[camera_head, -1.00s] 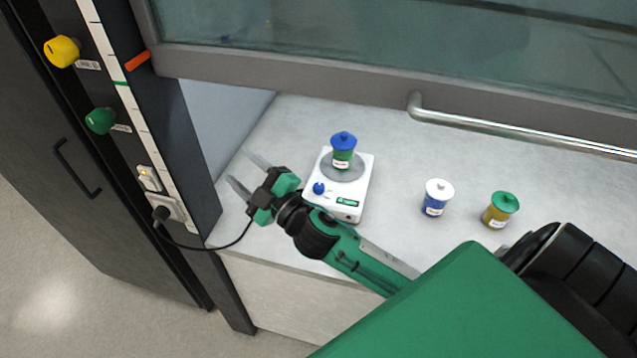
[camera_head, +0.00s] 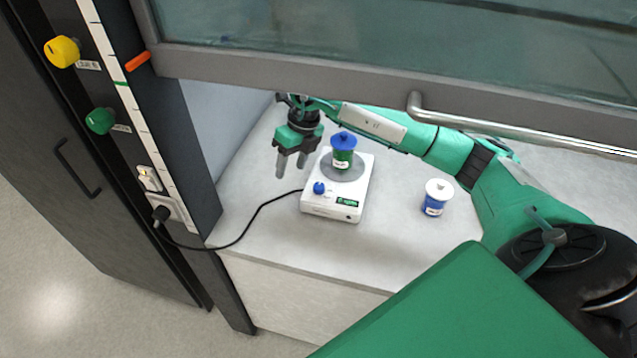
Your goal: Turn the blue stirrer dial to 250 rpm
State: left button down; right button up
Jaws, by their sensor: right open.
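The blue stirrer dial (camera_head: 319,188) is on the front left of the white stirrer (camera_head: 331,209), which stands on the bench. A green vessel with a blue lid (camera_head: 343,151) sits on the stirrer's round plate. My right gripper (camera_head: 291,172) is open and empty, fingers pointing down, to the left of the vessel and up-left of the dial. It is apart from the dial. The dial's markings are too small to read. My left gripper is not in view.
A white-lidded blue jar (camera_head: 436,197) stands right of the stirrer. The raised sash (camera_head: 380,95) with its metal handle (camera_head: 520,133) crosses above the bench. A black cable (camera_head: 262,207) runs from the stirrer to a wall socket. The bench front is clear.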

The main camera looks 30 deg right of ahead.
aim_at(319, 186)
jog(key=d+r+m+h, duration=0.1)
jog(key=d+r+h, duration=0.15)
jog(key=d, duration=0.55)
jog(key=shift+g+h, duration=0.3)
jog(key=shift+h, duration=0.05)
jog(key=f+p, duration=0.2)
jog(key=f, duration=0.4)
jog(key=f+p, duration=0.2)
jog(key=f, duration=0.4)
jog(key=shift+w+a+f, duration=0.1)
jog(key=shift+a+f, duration=0.1)
jog(key=shift+f, duration=0.9)
jog(key=c, duration=1)
